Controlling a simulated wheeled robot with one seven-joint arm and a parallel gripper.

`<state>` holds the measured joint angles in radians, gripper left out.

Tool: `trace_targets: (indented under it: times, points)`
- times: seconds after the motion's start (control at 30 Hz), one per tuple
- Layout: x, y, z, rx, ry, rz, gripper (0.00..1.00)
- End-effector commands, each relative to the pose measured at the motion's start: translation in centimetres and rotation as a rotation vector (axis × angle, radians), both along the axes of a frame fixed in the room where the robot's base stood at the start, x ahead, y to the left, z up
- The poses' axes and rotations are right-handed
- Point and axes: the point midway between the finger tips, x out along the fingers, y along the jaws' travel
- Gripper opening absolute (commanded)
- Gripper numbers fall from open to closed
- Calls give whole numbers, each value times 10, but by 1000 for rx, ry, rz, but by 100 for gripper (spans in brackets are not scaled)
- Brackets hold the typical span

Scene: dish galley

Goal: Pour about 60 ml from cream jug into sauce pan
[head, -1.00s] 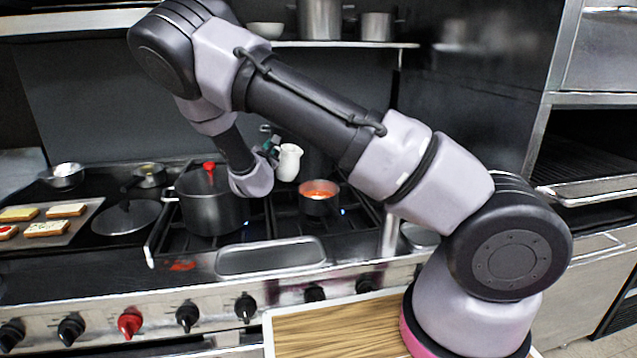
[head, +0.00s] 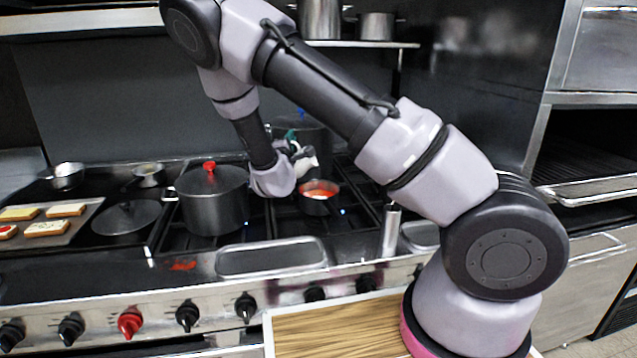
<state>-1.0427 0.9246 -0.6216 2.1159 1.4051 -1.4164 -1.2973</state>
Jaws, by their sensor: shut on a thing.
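The cream jug (head: 308,166) is small and white. My gripper (head: 297,154) is shut on it and holds it tilted to the right, above the left rim of the sauce pan. My wrist hides part of the jug, and I cannot make out a stream from its lip. The sauce pan (head: 318,206) is small and dark, with red sauce and a pale patch inside. It stands on the stove grate just to the right of my wrist.
A large lidded pot (head: 212,208) with a red knob stands left of my wrist. Another dark pot (head: 318,138) is behind the jug. An empty metal tray (head: 271,258) lies in front. A steel cylinder (head: 391,230) stands to the right of the pan.

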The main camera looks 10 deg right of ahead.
Motion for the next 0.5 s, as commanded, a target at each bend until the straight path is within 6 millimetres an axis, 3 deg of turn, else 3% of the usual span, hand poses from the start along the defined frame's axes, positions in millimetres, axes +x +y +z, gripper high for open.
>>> trace_targets:
  times: [0.5]
  points:
    - [-5, -10, -3, 137, -67, 1, 0]
